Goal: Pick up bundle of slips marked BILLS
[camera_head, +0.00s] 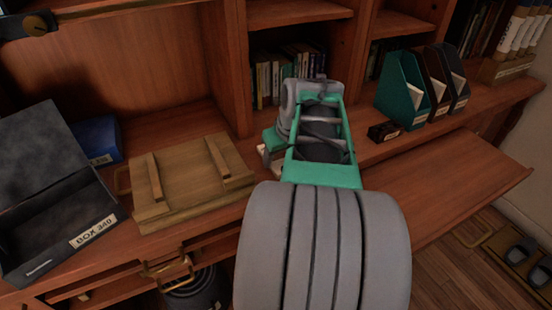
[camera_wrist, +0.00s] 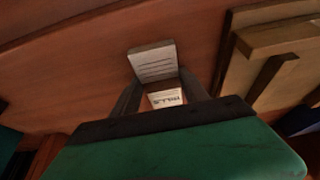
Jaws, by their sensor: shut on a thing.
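The bundle of slips (camera_wrist: 152,63) is pale with dark lines across its upper part, and a white label on its near side reads BILLS, upside down in the wrist view. My gripper (camera_wrist: 162,90) has one dark finger on each side of the bundle and is shut on it. The bundle is over or on the brown wood; I cannot tell whether it touches the surface. In the head view my arm hides most of the gripper and the bundle.
A wooden board with two battens (camera_head: 190,180) lies left of my gripper. An open dark box (camera_head: 60,220) stands farther left, beside a blue box (camera_head: 97,140). A small dark block (camera_head: 384,131) and file holders (camera_head: 402,88) stand right. The desk's right front (camera_head: 450,185) is clear.

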